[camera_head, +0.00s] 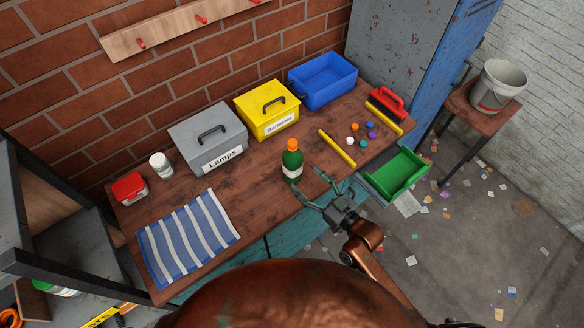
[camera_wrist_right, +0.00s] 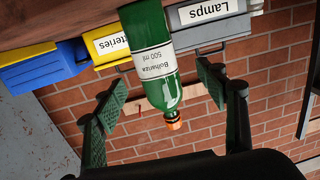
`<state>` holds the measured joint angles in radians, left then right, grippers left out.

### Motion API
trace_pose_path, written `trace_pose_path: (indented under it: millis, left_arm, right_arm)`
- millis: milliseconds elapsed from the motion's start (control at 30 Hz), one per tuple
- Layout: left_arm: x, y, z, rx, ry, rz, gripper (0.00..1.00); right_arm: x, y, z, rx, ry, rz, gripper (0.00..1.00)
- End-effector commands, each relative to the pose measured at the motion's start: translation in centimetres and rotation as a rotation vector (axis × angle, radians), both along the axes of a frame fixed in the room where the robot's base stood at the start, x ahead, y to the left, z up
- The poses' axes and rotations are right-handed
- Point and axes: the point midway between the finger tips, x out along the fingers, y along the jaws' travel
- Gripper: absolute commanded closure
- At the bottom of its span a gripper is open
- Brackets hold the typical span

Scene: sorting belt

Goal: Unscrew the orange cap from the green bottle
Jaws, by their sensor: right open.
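The green bottle (camera_head: 292,166) stands upright near the front edge of the workbench, with a white label. Its orange cap (camera_head: 292,145) sits on top of the neck. My right gripper (camera_head: 312,191) is open just in front of and to the right of the bottle in the head view. In the right wrist view, which is upside down, the bottle (camera_wrist_right: 151,62) and its orange cap (camera_wrist_right: 172,119) show between the two open fingers of the right gripper (camera_wrist_right: 160,105), with no visible contact. My left gripper is not in view.
A grey Lamps box (camera_head: 208,136), yellow Batteries box (camera_head: 268,108) and blue bin (camera_head: 323,80) line the wall side. Small coloured caps (camera_head: 360,137) and yellow bars lie right of the bottle. A striped cloth (camera_head: 187,238) lies left. A green drawer (camera_head: 397,174) is open.

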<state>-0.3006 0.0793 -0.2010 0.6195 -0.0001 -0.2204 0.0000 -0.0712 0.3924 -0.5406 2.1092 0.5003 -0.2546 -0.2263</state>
Motion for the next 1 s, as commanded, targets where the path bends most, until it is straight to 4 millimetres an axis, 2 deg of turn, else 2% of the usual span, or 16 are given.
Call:
trace_pose_path:
  millis: [133,700,1000]
  left_arm:
    - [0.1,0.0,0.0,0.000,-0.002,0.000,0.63]
    - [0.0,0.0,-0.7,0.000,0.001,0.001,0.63]
    - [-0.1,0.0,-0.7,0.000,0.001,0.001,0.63]
  right_arm:
    - [0.8,1.0,0.8,0.028,-0.035,0.011,0.34]
    - [6.5,4.8,0.8,0.028,-0.035,0.010,0.34]
    - [6.8,5.0,0.8,0.026,-0.034,0.010,0.34]
